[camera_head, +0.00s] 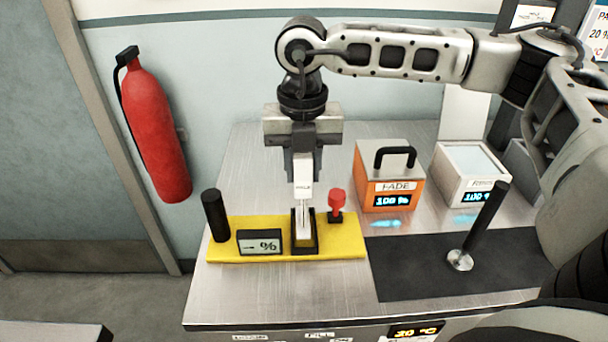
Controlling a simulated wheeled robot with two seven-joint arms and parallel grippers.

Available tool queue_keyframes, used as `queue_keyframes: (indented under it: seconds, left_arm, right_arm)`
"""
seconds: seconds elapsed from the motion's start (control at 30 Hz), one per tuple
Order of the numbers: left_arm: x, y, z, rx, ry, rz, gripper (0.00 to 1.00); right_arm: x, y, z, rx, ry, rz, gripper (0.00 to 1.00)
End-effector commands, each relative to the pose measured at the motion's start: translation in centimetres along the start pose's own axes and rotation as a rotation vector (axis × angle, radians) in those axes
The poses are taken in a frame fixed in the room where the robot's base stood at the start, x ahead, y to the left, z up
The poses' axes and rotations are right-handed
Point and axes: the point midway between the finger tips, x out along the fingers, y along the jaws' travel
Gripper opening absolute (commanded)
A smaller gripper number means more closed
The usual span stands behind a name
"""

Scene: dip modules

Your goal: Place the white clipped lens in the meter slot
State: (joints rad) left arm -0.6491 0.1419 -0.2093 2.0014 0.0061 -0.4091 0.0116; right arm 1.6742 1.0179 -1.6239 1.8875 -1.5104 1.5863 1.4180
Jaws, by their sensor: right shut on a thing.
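My right gripper (302,178) points straight down over the yellow meter base (340,246). It is shut on the white clipped lens (304,200), a narrow upright piece with small dark lettering near its top. The lens's lower end is at the black-framed meter slot (304,246); I cannot tell how deep it sits in the slot. The meter also carries a small display (260,242) with a % sign, a black post (215,215) at its left and a red knob (336,203) at its right. My left gripper is not in view.
An orange box (390,180) marked FADE and a white box (470,173) stand at the back right. A black upright rod (485,225) stands on a dark mat (440,272) at the right. Bare metal table (230,298) lies before the meter. A fire extinguisher (155,130) hangs on the wall.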

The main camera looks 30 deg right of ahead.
Motion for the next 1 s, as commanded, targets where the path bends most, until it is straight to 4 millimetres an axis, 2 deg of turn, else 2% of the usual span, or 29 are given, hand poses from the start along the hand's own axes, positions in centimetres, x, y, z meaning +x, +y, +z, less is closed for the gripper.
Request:
queue_keyframes:
  seconds: [0.1, 0.2, 0.6, 0.63, 0.7, 1.0]
  left_arm:
    - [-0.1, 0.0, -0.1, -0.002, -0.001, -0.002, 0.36]
    - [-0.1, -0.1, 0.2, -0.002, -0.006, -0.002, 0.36]
    - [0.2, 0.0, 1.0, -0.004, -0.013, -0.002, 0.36]
    - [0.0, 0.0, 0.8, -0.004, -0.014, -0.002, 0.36]
    - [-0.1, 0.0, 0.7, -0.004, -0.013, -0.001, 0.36]
    - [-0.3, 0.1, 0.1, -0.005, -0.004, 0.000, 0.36]
  right_arm:
    - [1.9, -0.2, -0.1, 0.001, 0.003, -0.004, 0.00]
    - [2.6, -0.2, -0.1, 0.001, 0.002, -0.002, 0.00]
    - [3.3, -0.2, -0.1, 0.001, 0.002, -0.001, 0.00]
    - [3.1, -0.2, -0.1, 0.001, 0.001, -0.001, 0.35]
    - [3.0, -0.2, -0.1, 0.001, 0.001, -0.001, 0.49]
    - [2.8, -0.2, -0.1, 0.001, 0.001, -0.001, 0.49]
